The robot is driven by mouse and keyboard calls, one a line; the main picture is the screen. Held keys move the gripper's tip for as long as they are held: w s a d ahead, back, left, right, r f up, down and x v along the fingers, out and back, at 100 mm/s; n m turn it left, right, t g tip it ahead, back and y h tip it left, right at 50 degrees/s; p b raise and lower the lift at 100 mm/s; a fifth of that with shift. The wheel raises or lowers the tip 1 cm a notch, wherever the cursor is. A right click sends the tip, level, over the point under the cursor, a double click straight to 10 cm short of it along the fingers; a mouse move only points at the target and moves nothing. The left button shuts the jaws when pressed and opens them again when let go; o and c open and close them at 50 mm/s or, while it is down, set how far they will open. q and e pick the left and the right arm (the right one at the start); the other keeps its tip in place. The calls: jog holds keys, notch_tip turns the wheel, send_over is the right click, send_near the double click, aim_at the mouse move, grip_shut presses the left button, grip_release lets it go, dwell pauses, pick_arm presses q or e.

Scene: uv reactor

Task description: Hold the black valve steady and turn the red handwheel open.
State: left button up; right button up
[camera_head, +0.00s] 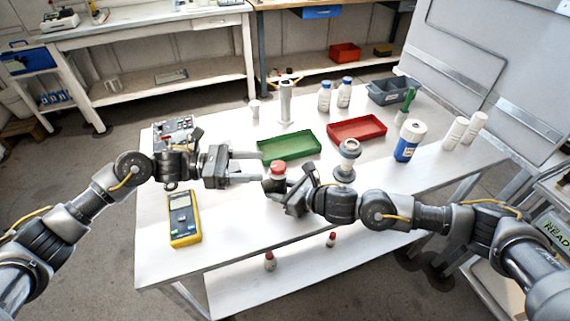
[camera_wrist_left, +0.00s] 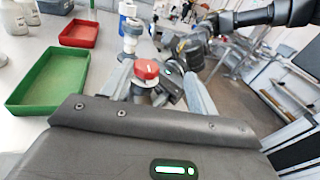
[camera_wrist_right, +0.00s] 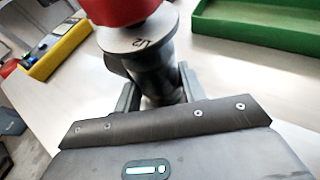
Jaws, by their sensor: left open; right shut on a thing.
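The black valve (camera_head: 276,184) stands on the white table with the red handwheel (camera_head: 278,168) on its top. In the right wrist view the black valve body (camera_wrist_right: 158,78) sits between the fingers of my right gripper (camera_wrist_right: 158,92), which is shut on it below a grey collar. The red handwheel (camera_wrist_right: 122,10) is cut off at the top there. My left gripper (camera_head: 248,168) is open and empty, just left of the handwheel with its fingers pointing at it. In the left wrist view the red handwheel (camera_wrist_left: 146,69) lies ahead, between the fingertips.
A green tray (camera_head: 290,158) and a red tray (camera_head: 340,138) lie behind the valve. A grey fitting (camera_head: 347,160) stands to its right. A yellow meter (camera_head: 184,222) lies at the front left. The front middle of the table (camera_head: 235,225) is bare.

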aim_at(285, 164)
pick_arm(q)
jog(key=a+f+t, duration=0.1)
jog(key=a+f, duration=0.1)
jog(key=a, duration=0.2)
jog(key=shift+h, duration=0.3)
jog(key=d, duration=0.4)
jog(key=w+d, duration=0.1)
jog(key=d, duration=0.3)
jog(key=w+d, duration=0.1)
jog(key=d, duration=0.3)
jog(key=shift+d, duration=0.2)
jog(key=shift+t, duration=0.4)
jog(key=c, duration=1)
